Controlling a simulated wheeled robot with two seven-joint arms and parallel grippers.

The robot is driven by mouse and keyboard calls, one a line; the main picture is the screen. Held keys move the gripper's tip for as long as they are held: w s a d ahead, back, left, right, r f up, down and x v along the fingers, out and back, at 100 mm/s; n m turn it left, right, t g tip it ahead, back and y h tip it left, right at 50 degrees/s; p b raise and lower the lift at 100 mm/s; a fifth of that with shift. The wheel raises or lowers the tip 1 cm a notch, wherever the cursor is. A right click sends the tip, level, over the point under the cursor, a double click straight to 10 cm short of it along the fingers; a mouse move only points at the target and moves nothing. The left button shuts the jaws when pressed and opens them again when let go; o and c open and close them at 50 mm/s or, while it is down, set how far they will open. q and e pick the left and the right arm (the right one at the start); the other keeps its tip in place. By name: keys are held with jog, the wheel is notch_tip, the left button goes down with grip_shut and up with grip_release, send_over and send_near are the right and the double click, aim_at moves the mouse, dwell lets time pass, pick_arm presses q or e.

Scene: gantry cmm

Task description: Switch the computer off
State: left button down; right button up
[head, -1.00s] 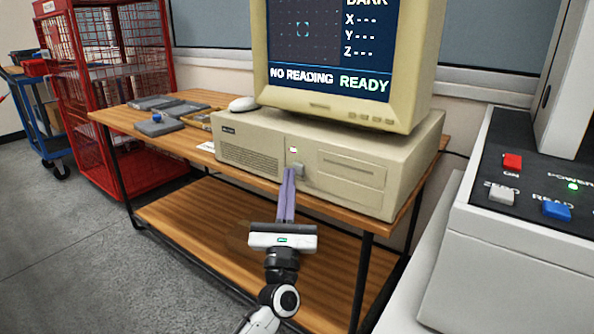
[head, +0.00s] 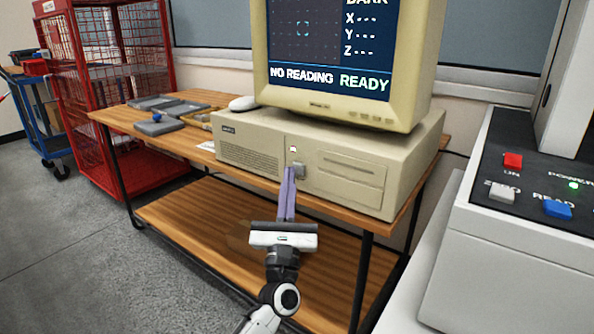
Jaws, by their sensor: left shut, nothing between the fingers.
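The computer (head: 250,150) is a beige desktop case on a wooden table. A small grey square button (head: 299,170) is on its front, left of the drive slots. Just above the button is a small pale label or lamp (head: 292,149). The beige monitor (head: 415,60) stands on the case, its screen lit with "NO READING READY". My left gripper (head: 289,170) is shut and empty, its purple fingertips at the case front beside the button's lower left. I cannot tell whether they touch it. My right gripper is not in view.
The wooden table (head: 225,172) also holds a mouse (head: 243,103) and grey trays (head: 165,103). A red cage trolley (head: 110,90) stands at left. At right a machine console (head: 480,220) has red, white and blue buttons and a green lamp. Floor is clear at front left.

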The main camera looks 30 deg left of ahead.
pick_arm(q)
jog(key=shift+w+f+b, duration=0.1)
jog(key=shift+w+b, duration=0.2)
jog(key=shift+w, duration=0.1)
jog(key=shift+s, duration=0.5)
jog(key=s+p, duration=0.1)
jog(key=s, duration=0.5)
jog(key=shift+a, duration=0.2)
dwell(0.4)
